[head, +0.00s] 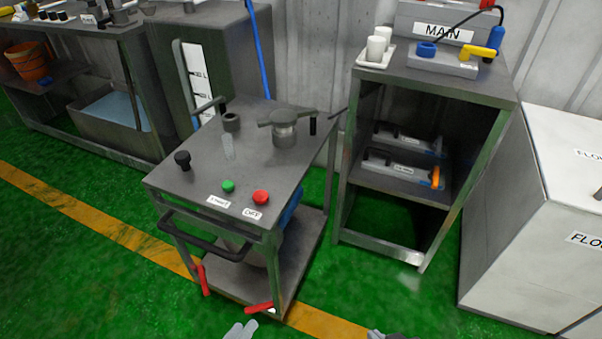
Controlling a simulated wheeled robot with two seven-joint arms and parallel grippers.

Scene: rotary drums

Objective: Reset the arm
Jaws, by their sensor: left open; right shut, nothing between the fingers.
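My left gripper (240,330) shows only at the bottom edge, in front of the grey cart. It is open, with nothing seen between its fingers. My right gripper (388,335) barely shows at the bottom edge, further right; it is shut and empty. Most of both arms is out of view. Both grippers look apart from the cart (190,160) and everything on it.
The cart carries a green button (228,186), a red button (261,197), a black knob (183,160) and a capped fitting (284,130). A shelf unit (430,87) stands behind right, a white box (540,210) at right. Green floor is free at front left.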

